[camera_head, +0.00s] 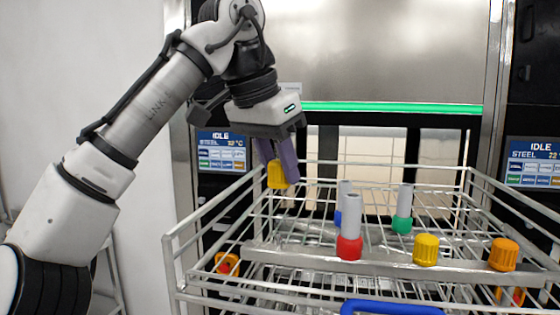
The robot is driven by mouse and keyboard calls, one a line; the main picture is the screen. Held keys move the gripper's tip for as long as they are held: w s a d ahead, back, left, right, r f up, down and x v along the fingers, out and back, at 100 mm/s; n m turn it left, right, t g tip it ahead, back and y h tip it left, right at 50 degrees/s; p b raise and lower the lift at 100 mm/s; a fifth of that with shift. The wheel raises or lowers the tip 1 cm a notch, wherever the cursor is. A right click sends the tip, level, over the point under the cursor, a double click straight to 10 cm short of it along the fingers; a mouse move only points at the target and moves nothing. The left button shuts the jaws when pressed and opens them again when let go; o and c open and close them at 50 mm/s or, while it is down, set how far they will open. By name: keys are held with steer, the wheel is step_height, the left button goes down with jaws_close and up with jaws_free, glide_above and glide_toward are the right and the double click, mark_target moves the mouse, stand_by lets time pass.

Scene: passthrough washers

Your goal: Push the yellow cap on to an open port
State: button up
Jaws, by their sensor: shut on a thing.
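My gripper (279,168) points down over the back left part of the wire rack. It is shut on a yellow cap (276,177), which it holds above the rack, apart from the ports. A second yellow cap (426,249) sits on the rack's front grey bar (385,268). On the same bar, a grey open-topped tube rises from a red base (349,247). Behind it are similar grey tubes with a green base (401,224) and a blue base (337,218), the blue one partly hidden by the red one.
An orange cap (503,255) sits at the bar's right end. An orange fitting (227,264) shows at the rack's left side. The wire rack (203,212) has raised rims, and a blue handle (390,308) is at its front. Washer screens (221,151) flank the opening behind.

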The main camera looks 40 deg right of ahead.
mark_target(278, 233)
steer(key=shift+s+a+f, duration=0.1)
steer(key=shift+s+a, duration=0.05)
steer(key=shift+a, duration=0.05)
steer(key=shift+f, duration=3.1)
steer(key=shift+f+b, duration=0.9)
steer(key=shift+f, duration=0.8)
steer(key=o, duration=1)
